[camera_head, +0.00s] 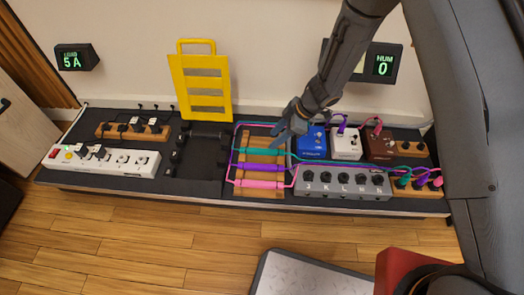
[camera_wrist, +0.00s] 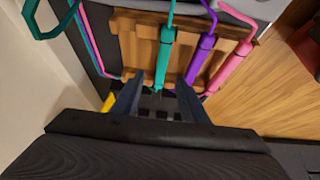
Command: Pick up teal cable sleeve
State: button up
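The teal cable sleeve (camera_wrist: 163,62) lies on a wooden block (camera_wrist: 128,48), with a purple sleeve (camera_wrist: 200,55) and a pink sleeve (camera_wrist: 232,65) beside it. In the head view the teal sleeve (camera_head: 252,151) is the rearmost of the three sleeves on the block. My gripper (camera_wrist: 160,98) is open, with its two blue-grey fingers apart. In the wrist view the teal sleeve's near end shows between and beyond the fingertips. In the head view my gripper (camera_head: 283,140) is over the block's right side. Whether the fingers touch the sleeve cannot be told.
Blue (camera_head: 312,143), white (camera_head: 346,144) and brown (camera_head: 382,146) pedals stand right of the block, behind a grey switch box (camera_head: 343,183). A yellow slotted panel (camera_head: 201,82) stands behind left. A white power strip (camera_head: 102,160) lies at the left. Teal, purple and pink cables run across the board.

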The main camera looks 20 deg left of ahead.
aim_at(262, 150)
jog(key=b+x, duration=0.1)
jog(key=x, duration=0.2)
jog(key=shift+s+d, duration=0.15)
jog(key=shift+d, duration=0.05)
jog(key=shift+b+x, duration=1.55)
jog(key=shift+x, duration=1.1)
jog(key=shift+a+r, duration=0.15)
grip_shut()
